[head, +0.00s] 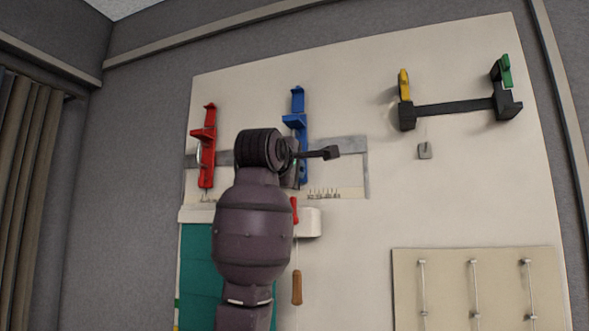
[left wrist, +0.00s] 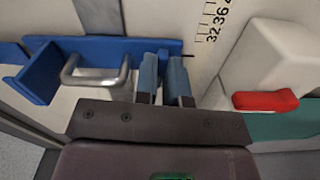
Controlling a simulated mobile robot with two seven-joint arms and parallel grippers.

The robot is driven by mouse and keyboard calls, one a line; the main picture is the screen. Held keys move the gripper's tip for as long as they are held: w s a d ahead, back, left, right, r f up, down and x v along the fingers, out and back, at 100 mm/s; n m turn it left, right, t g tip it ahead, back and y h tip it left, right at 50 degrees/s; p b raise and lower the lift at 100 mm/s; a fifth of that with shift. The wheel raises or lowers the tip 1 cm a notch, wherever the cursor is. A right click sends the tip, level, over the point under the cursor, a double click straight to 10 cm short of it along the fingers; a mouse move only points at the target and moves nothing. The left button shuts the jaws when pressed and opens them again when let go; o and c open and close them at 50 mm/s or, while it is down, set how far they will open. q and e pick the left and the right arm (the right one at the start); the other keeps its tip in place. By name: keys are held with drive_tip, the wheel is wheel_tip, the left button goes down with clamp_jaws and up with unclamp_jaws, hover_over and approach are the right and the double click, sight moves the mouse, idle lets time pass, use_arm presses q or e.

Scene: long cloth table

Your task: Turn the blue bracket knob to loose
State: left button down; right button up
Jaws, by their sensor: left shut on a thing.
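My left gripper (left wrist: 164,82) is at the right end of the bracket. Its two fingers are close together and shut on the bracket's knob, which is mostly hidden between them. In the head view the fingers are mostly hidden behind my wrist. My right gripper is not in view.
A red bracket (head: 208,145) is to the left on the board. A black bar (head: 452,108) with yellow and green clamps is at the right. A white holder (head: 309,222) and a red-handled tool (left wrist: 265,100) are close to my gripper.

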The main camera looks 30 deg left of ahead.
use_arm(q)
drive_tip(key=shift+n, duration=0.6)
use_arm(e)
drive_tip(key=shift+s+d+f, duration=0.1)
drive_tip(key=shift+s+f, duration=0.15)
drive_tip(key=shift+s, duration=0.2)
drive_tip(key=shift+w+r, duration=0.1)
use_arm(q)
drive_tip(key=c, duration=1.2)
unclamp_jaws()
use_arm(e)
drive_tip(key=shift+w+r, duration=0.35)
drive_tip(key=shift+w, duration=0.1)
